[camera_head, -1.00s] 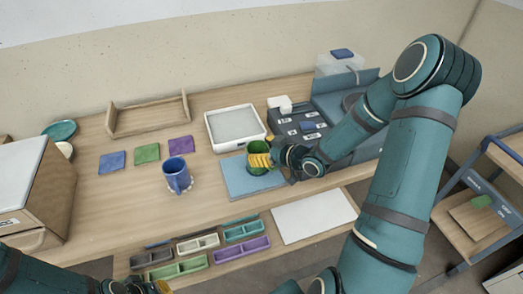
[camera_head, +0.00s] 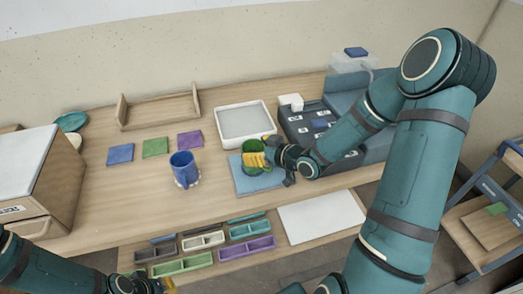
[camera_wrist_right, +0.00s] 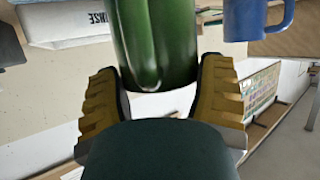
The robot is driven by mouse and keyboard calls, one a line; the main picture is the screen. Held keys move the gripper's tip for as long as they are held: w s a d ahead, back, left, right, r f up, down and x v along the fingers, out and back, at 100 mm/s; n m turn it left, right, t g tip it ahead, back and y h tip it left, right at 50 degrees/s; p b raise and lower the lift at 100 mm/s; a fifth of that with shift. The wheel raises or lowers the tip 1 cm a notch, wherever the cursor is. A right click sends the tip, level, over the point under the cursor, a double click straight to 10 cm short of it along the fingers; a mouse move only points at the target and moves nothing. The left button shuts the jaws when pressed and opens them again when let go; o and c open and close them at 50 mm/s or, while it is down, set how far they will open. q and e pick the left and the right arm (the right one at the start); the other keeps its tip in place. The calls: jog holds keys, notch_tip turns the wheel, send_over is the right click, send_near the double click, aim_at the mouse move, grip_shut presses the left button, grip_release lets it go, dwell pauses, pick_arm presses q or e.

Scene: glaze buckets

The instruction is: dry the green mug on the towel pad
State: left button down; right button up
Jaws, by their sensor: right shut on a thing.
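The green mug (camera_head: 249,146) is in my right gripper (camera_head: 253,159), whose yellow fingers close on it. In the right wrist view the green mug (camera_wrist_right: 158,40) fills the space between the two fingers (camera_wrist_right: 160,105). The mug is over the far part of the light blue towel pad (camera_head: 257,184). The gripper hides part of the mug, and I cannot tell whether the mug touches the pad. My left gripper (camera_head: 150,287) is partly in view at the bottom edge; its jaws are unclear.
A blue mug (camera_head: 184,168) stands left of the pad. A white tray (camera_head: 245,124) lies behind it. Blue, green and purple squares (camera_head: 155,147) lie at the left. A wooden rack (camera_head: 160,111) is at the back. Small trays (camera_head: 183,265) and a white board (camera_head: 320,215) are in front.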

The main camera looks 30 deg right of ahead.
jog(key=shift+a, duration=0.35)
jog(key=shift+d+r, duration=0.1)
jog(key=shift+d, duration=0.45)
jog(key=shift+s+d+p, duration=0.2)
jog(key=shift+d+p, duration=0.3)
jog(key=shift+d, duration=0.2)
jog(key=shift+s+d+p, duration=0.2)
jog(key=shift+d+p, duration=0.1)
jog(key=shift+d, duration=0.35)
jog(key=shift+s+d+p, duration=0.15)
jog(key=shift+d+p, duration=0.1)
jog(key=shift+d, duration=0.35)
jog(key=shift+w+a+b, duration=0.15)
jog(key=shift+a+b, duration=0.2)
jog(key=shift+a, duration=0.3)
jog(key=shift+w+a+b, duration=0.15)
jog(key=shift+a+b, duration=0.15)
jog(key=shift+a, duration=0.35)
jog(key=shift+c, duration=0.2)
jog(key=shift+a, duration=0.1)
jog(key=shift+w+a+b, duration=0.25)
jog(key=shift+a+b, duration=0.4)
jog(key=shift+a, duration=0.45)
jog(key=shift+c, duration=0.5)
